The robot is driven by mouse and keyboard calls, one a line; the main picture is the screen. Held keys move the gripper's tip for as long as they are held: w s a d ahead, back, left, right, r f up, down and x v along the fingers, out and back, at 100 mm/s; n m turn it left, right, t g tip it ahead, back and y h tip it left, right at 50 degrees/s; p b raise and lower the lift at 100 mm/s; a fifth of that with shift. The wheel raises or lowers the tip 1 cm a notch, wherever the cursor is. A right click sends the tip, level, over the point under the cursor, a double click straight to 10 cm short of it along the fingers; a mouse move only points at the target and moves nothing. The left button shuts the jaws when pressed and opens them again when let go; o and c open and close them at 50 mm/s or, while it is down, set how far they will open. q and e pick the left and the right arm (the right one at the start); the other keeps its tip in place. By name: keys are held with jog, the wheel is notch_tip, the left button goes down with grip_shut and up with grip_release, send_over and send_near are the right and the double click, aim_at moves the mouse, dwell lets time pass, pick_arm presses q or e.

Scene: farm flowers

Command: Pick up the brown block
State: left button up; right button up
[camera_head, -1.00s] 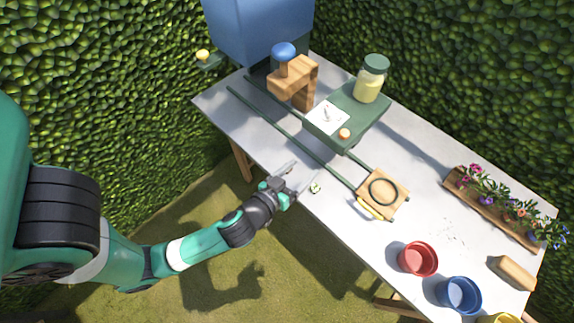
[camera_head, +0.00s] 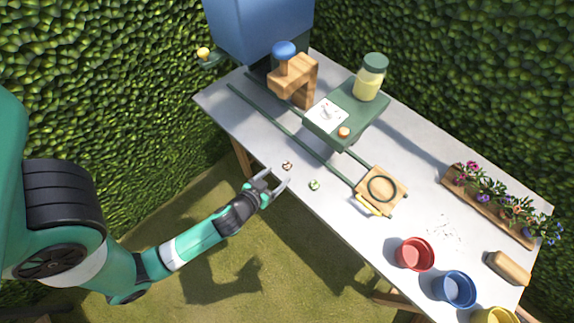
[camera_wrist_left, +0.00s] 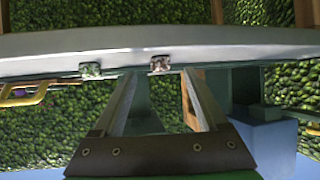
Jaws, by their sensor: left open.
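The small brown block (camera_head: 287,166) lies on the near-left edge of the grey table. In the left wrist view the brown block (camera_wrist_left: 160,65) shows just beyond my fingertips, between their lines. A similar small green block (camera_head: 314,185) lies to its right along the same edge; it also shows in the left wrist view (camera_wrist_left: 90,71). My left gripper (camera_head: 278,178) is open and empty, with its fingers spread just short of the brown block at the table edge. In the left wrist view the gripper's two fingers (camera_wrist_left: 160,78) are apart with nothing between them. My right gripper is not in view.
The grey table (camera_head: 345,218) holds green rails and a wooden tray (camera_head: 395,183) with a dark ring. Red (camera_head: 414,254) and blue (camera_head: 456,289) pots stand at right. A green scale-like box (camera_head: 350,125) carries a jar (camera_head: 371,77). Hedges surround the table.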

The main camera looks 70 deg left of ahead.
aim_at(285, 168)
pick_arm(q)
jog(key=x, duration=0.5)
jog(key=shift+w+a+r, duration=0.1)
jog(key=shift+w+r, duration=0.1)
jog(key=shift+r, duration=0.05)
jog(key=shift+c, duration=0.2)
grip_shut()
